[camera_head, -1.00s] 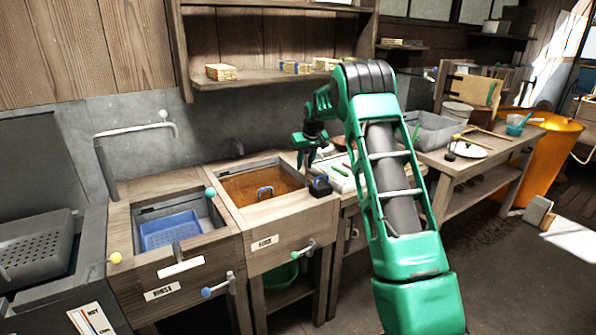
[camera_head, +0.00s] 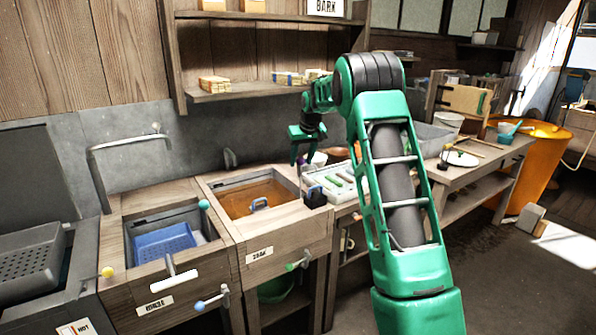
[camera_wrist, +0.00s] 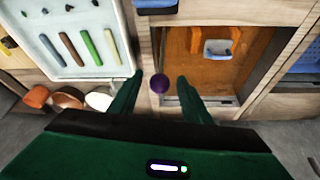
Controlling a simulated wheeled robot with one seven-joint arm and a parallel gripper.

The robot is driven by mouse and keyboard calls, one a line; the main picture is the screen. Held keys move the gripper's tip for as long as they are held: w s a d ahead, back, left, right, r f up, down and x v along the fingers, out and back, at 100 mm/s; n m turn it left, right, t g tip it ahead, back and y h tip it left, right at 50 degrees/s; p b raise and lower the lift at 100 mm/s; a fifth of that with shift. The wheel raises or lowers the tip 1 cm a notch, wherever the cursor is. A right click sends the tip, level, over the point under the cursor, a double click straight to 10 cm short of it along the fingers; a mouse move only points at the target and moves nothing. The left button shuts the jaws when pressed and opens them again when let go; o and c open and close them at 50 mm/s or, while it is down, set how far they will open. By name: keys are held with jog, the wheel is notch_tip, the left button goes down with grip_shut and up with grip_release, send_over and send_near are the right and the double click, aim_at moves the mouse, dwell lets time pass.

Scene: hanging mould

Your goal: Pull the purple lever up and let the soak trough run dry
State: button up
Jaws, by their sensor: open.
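The purple lever's round knob (camera_wrist: 159,83) shows in the wrist view, between the two spread fingers of my gripper (camera_wrist: 160,76). The fingers stand on either side of it; I cannot tell whether either touches it. The lever's shaft is hidden. My gripper (camera_head: 303,158) is open at the back right of the soak trough in the head view. The soak trough (camera_head: 222,186) is a wooden-framed basin holding brown-orange liquid.
A neighbouring trough with a blue basket (camera_head: 163,243) stands at left, with a teal knob (camera_head: 204,204) between the troughs. Bowls (camera_wrist: 68,98) are close by.

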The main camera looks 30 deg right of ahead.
jog(key=shift+v, duration=1.55)
jog(key=shift+r, duration=0.1)
jog(key=shift+s, duration=0.2)
jog(key=s+a+r+m+g, duration=0.1)
jog(key=s+a+r, duration=0.1)
jog(key=s, duration=1.1)
jog(key=s+a+r+m+g, duration=0.1)
jog(key=s+a+r+m, duration=0.15)
jog(key=s, duration=1.15)
jog(key=s+a+f+g, duration=0.1)
jog(key=s+a+f, duration=0.3)
jog(key=s, duration=1)
jog(key=s+a+f+m+g+y, duration=0.1)
jog(key=s+a+f, duration=0.3)
jog(key=s, duration=1.1)
jog(key=shift+s+a+f+g, duration=0.15)
jog(key=shift+s+a+g, duration=0.1)
jog(key=shift+a+g, duration=0.1)
